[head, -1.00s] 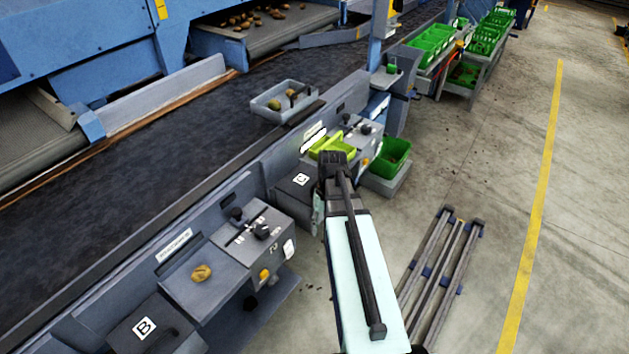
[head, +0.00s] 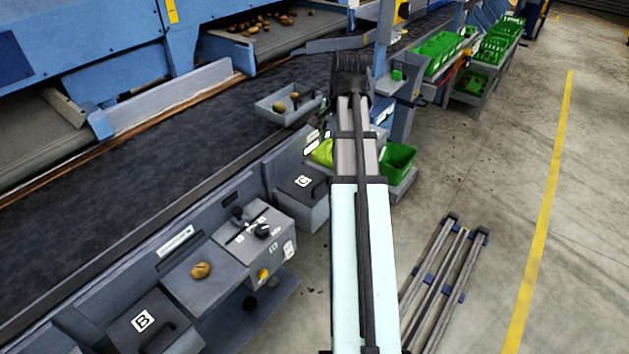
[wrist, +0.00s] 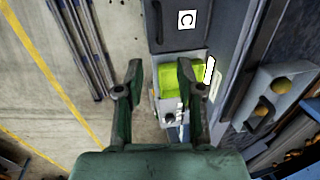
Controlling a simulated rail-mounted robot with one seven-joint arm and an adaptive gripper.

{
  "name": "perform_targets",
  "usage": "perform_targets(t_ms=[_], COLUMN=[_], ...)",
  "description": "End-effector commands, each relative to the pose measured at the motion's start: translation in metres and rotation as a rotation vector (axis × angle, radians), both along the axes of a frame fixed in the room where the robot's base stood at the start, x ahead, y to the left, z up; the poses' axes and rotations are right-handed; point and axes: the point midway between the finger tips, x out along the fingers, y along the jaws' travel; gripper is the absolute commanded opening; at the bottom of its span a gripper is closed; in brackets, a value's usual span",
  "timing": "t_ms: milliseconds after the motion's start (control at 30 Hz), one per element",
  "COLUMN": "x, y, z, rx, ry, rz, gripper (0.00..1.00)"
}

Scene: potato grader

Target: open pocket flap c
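Pocket flap C (head: 293,186) is a dark grey lid with a white C label, on a box along the conveyor's side, left of my arm. It looks closed. It also shows at the top of the wrist view (wrist: 168,38), beyond my fingers. My gripper (wrist: 158,82) is open with nothing between its fingers, above the yellow-green tray, and apart from the flap. In the head view its wrist end (head: 349,72) appears high above the console; the fingertips are hidden there.
A yellow-green tray (wrist: 168,78) sits beside flap C. A grey tray with potatoes (head: 270,109) stands on the conveyor edge. Flap B (head: 135,328) and a lever console (head: 262,255) are nearer. A green crate (head: 399,158) stands right of my arm. Rails (head: 445,270) lie on open floor.

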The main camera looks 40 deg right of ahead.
Motion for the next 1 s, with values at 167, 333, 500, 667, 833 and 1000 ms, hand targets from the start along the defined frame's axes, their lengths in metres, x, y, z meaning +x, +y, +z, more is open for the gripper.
perform_targets(t_ms=[167, 333, 500, 667, 833, 1000], x=[0.003, 0.007, 0.013, 0.018, 0.023, 0.027], y=[0.002, 0.003, 0.004, 0.005, 0.007, 0.008], z=[-0.017, -0.042, -0.069, -0.094, -0.12, -0.143], rx=[0.001, 0.002, 0.002, 0.002, 0.002, 0.001], ry=[0.002, 0.004, 0.004, 0.002, 0.003, 0.002], rz=[0.001, 0.003, 0.003, 0.004, 0.004, 0.004], gripper=[0.37, 0.37, 0.37, 0.37, 0.37, 0.37])
